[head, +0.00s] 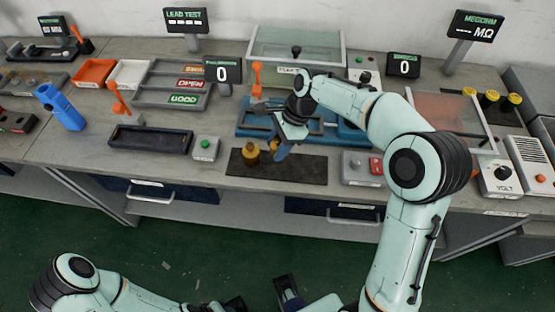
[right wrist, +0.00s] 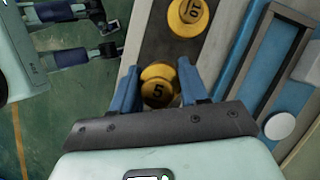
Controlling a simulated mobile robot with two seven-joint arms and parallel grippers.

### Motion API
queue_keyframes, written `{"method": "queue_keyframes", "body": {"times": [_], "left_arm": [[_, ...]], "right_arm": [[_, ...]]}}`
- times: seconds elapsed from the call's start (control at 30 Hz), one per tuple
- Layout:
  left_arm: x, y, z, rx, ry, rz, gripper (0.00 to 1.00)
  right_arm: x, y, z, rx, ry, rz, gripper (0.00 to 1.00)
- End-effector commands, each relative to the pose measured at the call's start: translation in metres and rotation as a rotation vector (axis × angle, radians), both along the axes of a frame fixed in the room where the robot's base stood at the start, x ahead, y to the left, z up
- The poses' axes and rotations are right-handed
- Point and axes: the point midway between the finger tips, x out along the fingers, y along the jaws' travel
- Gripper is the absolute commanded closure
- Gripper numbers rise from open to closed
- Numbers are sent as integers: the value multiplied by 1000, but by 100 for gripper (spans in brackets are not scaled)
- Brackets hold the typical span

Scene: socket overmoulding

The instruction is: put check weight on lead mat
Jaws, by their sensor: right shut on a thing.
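A dark mat (head: 308,171) lies at the front of the bench; it shows as a dark grey strip in the right wrist view (right wrist: 155,45). My right gripper (head: 281,148) reaches down over it. Its blue fingers are shut on a brass check weight marked 5 (right wrist: 158,88), mostly hidden in the head view. I cannot tell whether this weight touches the mat. A second brass weight, marked 10 (right wrist: 188,14), stands close by on the mat, left of the gripper in the head view (head: 250,151). My left gripper (right wrist: 109,38) is low in front of the bench, fingers apart, empty.
A blue fixture (head: 243,124) lies just behind the mat. A green-button box (head: 205,148) and black tray (head: 150,140) stand to its left, a box with a red button (head: 360,167) to its right. The mat's right part is bare.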

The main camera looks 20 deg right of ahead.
Motion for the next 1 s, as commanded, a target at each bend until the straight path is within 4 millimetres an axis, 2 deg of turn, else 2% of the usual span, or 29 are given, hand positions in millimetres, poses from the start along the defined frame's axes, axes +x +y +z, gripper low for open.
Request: {"method": "queue_keyframes", "body": {"times": [0.17, 0.4, 0.5, 0.93, 0.97, 1.0], "left_arm": [[-1, 0, -2, 0, 1, 0, 57], [-2, 0, -9, 0, 2, 0, 57], [-2, 0, -10, 0, 1, 1, 57], [-1, 0, -10, 0, -1, 0, 57], [-1, 0, -10, 0, -1, 0, 57], [-1, 0, -10, 0, -1, 0, 57]], "right_arm": [[0, 1, -13, 2, -2, 1, 100], [0, 1, -52, 1, 0, 0, 100], [0, 0, -63, 1, -1, 0, 100], [1, 1, -69, 1, -2, 0, 100], [0, 0, -70, 1, -1, 0, 53], [0, 0, -70, 1, -1, 0, 40]]}}
